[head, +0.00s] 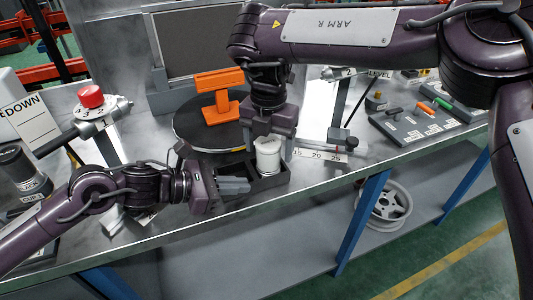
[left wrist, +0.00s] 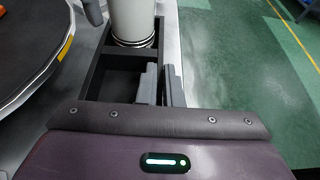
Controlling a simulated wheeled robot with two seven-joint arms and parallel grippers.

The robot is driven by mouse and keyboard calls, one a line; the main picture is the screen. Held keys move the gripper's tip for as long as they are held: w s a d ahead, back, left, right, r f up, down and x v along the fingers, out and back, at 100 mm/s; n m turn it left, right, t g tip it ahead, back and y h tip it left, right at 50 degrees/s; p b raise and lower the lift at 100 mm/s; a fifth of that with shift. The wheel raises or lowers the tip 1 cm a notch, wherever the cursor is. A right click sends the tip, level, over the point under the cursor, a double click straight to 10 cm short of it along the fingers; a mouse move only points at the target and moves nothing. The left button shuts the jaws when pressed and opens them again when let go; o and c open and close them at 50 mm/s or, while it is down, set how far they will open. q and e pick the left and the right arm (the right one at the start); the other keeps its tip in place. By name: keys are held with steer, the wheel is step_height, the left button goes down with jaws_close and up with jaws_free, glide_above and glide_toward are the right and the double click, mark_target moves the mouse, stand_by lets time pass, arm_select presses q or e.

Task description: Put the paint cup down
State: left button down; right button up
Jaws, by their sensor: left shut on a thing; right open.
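The white paint cup (head: 268,157) is upright at the right-hand compartment of a black tray (head: 268,184). In the left wrist view the cup (left wrist: 133,22) shows its ringed lower end within the tray's far compartment; whether it touches the floor I cannot tell. My right gripper (head: 267,140) points down over the cup, its jaws open around it. My left gripper (head: 236,186) is at the tray's left end. In the left wrist view its grey fingers (left wrist: 162,85) are shut on the tray's side wall. The tray's near compartment looks empty.
A dark turntable (head: 190,132) with an orange bracket (head: 218,97) is just behind the tray. A caliper-like gauge (head: 325,152) and a grey tool block (head: 415,122) lie to the right. The bench's front edge is close to the tray.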

arm_select(q)
steer(key=shift+f, duration=0.15)
arm_select(e)
step_height(320, 180, up, 9)
steer(key=shift+r, duration=0.15)
arm_select(q)
steer(key=shift+a, duration=0.1)
steer(key=c, duration=1.5)
jaws_free()
arm_select(e)
steer(key=shift+w, duration=0.15)
